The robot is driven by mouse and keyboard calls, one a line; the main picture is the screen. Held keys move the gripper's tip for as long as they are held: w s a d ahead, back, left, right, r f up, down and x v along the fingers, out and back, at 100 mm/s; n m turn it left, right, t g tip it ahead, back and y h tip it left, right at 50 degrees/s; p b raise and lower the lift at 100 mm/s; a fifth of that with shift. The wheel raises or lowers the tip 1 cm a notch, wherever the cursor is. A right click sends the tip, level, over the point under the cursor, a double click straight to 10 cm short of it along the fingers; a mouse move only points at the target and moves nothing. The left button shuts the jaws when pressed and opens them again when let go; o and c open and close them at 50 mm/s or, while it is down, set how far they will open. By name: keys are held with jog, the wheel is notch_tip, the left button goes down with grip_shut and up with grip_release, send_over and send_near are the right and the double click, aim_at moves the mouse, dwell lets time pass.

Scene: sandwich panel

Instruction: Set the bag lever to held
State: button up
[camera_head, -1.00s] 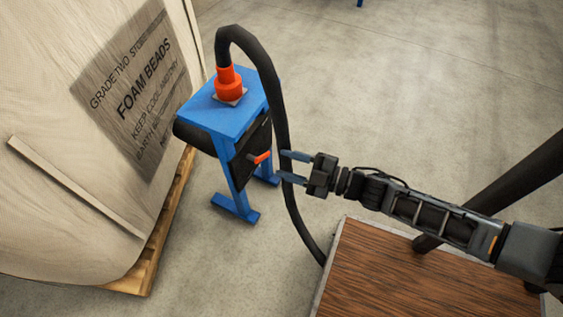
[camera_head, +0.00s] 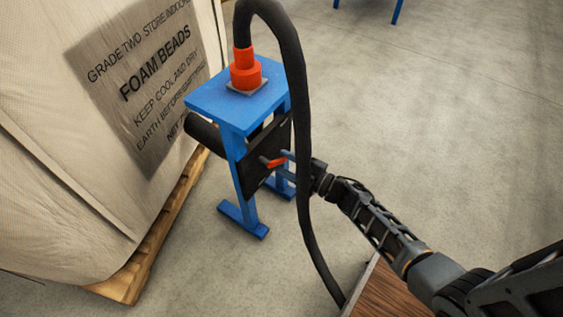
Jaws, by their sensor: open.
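The bag lever has a red-orange handle (camera_head: 276,162) and sticks out from a dark plate (camera_head: 254,178) on the side of the blue stand (camera_head: 238,100). My gripper (camera_head: 284,165) is open, with its fingers reaching left to the stand and its tips close to the handle. The black hose crosses in front of part of the gripper. I cannot tell whether the handle lies between the fingers or touches one of them.
A large foam bead bag (camera_head: 70,170) on a wooden pallet (camera_head: 150,255) stands at the left. A black hose (camera_head: 304,170) loops from the red coupling (camera_head: 245,72) down to the floor. A wood-topped surface (camera_head: 385,296) is at the bottom.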

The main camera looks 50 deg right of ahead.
jog(key=shift+w, duration=1.05)
grip_shut()
